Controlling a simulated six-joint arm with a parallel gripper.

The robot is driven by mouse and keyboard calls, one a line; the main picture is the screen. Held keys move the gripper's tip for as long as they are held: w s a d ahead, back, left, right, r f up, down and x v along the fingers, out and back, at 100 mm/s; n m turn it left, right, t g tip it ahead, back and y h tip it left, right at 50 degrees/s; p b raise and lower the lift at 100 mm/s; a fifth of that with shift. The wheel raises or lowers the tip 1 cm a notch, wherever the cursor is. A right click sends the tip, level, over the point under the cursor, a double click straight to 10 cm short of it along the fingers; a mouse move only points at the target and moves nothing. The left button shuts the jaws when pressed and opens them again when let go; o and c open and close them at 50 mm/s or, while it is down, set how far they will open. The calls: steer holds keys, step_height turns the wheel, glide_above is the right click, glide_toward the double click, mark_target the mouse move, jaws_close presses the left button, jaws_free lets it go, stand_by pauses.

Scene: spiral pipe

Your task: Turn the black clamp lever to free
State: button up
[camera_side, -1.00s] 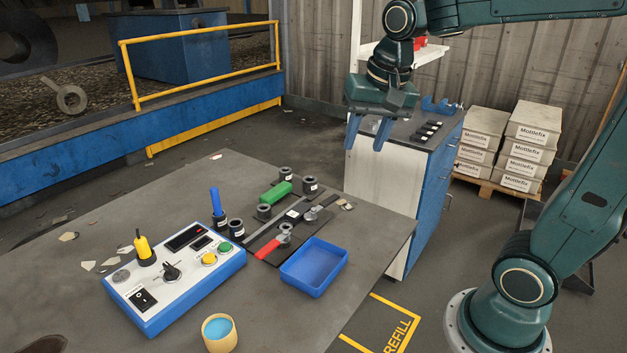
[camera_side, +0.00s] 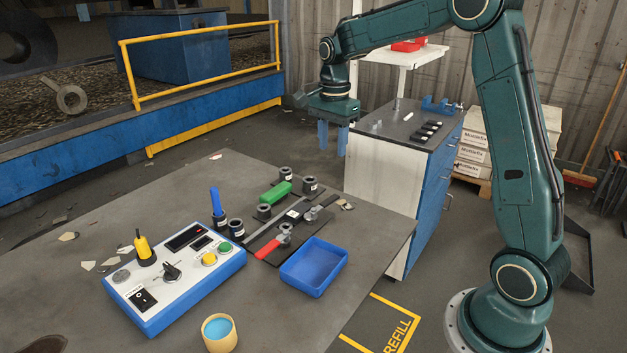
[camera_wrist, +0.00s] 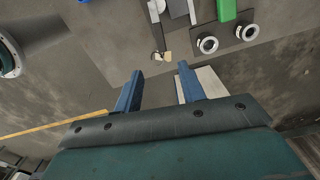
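The black clamp lever (camera_side: 328,202) lies at the right end of the dark fixture plate on the table in the side view, beside its metal clamp (camera_side: 311,214). A second clamp with a red lever (camera_side: 268,249) sits at the near end of the plate. My gripper (camera_side: 333,152) hangs above and behind the table's far edge, fingers down, well apart from both clamps. In the wrist view, the blue fingers (camera_wrist: 155,74) are spread with nothing between them. I cannot clearly make out the black lever at the top edge of the wrist view.
A blue tray (camera_side: 314,268) stands in front of the plate. A green block (camera_side: 276,194), dark ring parts (camera_side: 310,185) and a blue-handled tool (camera_side: 217,203) are close by. A control box (camera_side: 175,275) and yellow cup (camera_side: 219,334) stand nearer. A cabinet (camera_side: 408,140) stands behind right.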

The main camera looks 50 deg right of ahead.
mark_target(331, 198)
steer(key=shift+f, duration=0.15)
steer(key=shift+f, duration=6.8)
jaws_close()
